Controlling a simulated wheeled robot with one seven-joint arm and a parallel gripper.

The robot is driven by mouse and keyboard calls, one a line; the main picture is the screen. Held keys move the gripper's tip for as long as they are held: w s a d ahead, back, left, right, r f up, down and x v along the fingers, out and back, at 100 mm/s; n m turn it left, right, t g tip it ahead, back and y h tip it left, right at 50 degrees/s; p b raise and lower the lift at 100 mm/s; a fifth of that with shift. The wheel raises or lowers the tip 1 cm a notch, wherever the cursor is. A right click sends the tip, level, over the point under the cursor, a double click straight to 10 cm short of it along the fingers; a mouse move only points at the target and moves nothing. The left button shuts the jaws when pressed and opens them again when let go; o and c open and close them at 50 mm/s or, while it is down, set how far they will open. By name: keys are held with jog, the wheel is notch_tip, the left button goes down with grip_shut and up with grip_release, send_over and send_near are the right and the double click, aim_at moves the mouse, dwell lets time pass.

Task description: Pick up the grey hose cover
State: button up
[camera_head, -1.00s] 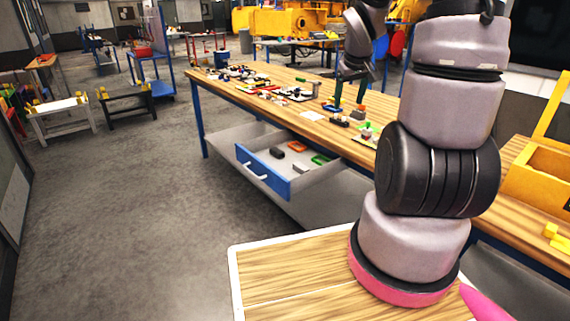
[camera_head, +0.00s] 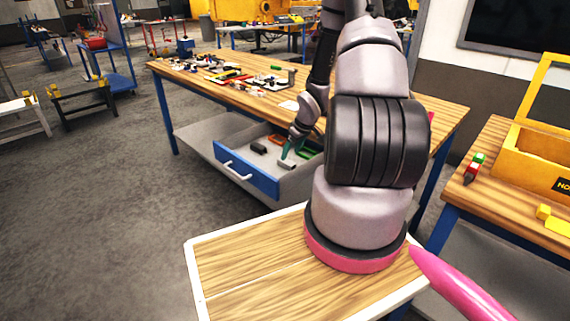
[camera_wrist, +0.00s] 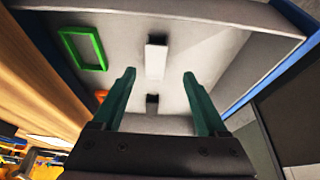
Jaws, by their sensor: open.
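In the head view the open blue-fronted drawer (camera_head: 245,171) under the long workbench holds a light grey block (camera_head: 286,163) and a dark grey block (camera_head: 259,149). I cannot tell for sure which is the grey hose cover; both are plain and small. My gripper (camera_head: 291,151) has its teal fingers over the drawer, near the light block. In the wrist view my gripper (camera_wrist: 158,75) is open and empty. The light block (camera_wrist: 156,57) lies on the drawer floor ahead, in line with the gap. The dark block (camera_wrist: 152,103) shows between the fingers, below them.
The drawer walls surround my fingers. Loose parts crowd the workbench top (camera_head: 180,66).

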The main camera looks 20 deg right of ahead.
aim_at(287, 161)
jog(key=shift+w+d+x, duration=0.15)
jog(key=shift+x, duration=1.35)
jog(key=shift+w+d+x, duration=0.1)
jog(key=shift+d+x, duration=0.05)
jog(key=shift+x, duration=1.35)
jog(key=c, duration=1.1)
